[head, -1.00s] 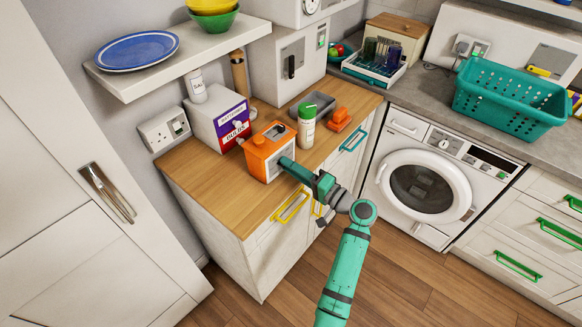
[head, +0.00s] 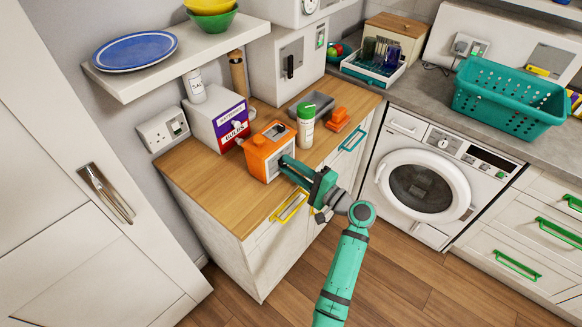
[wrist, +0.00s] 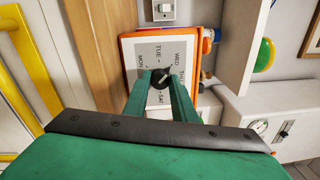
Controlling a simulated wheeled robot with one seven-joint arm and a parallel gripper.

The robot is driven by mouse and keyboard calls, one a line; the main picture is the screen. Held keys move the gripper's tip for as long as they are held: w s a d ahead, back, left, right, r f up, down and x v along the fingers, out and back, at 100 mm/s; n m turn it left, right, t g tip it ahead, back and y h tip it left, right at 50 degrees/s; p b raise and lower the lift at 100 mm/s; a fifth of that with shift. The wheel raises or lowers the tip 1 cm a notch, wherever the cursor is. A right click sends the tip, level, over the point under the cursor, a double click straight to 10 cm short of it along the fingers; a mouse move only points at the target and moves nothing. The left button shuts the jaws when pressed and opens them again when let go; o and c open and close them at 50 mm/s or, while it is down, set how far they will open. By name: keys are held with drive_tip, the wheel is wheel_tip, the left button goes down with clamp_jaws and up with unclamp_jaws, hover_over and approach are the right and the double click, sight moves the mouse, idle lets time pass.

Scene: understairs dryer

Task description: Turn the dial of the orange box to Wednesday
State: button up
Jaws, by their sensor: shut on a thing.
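The orange box (head: 262,150) stands on the wooden counter, near its front edge. In the wrist view, the box (wrist: 127,52) shows its pale dial face (wrist: 150,50) with day labels; TUE, WED and MON are readable, and others are partly covered by my fingers. The small dark dial knob (wrist: 160,77) has a light mark, but which day it points to is unclear. My gripper (head: 286,164) reaches the front of the box. In the wrist view, my gripper (wrist: 161,86) is shut on the knob. The knob is hidden in the head view.
A green-capped jar (head: 306,125) stands close right of the box, with a grey tray (head: 318,102) and an orange item (head: 338,118) nearby. A bulbs box (head: 218,120) stands behind left. A yellow drawer handle (head: 290,207) sits below my gripper.

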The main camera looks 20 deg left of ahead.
drive_tip(key=o, duration=1)
drive_tip(key=shift+o, duration=0.2)
drive_tip(key=shift+d, duration=0.1)
drive_tip(key=v, duration=1.1)
drive_tip(key=shift+w, duration=0.1)
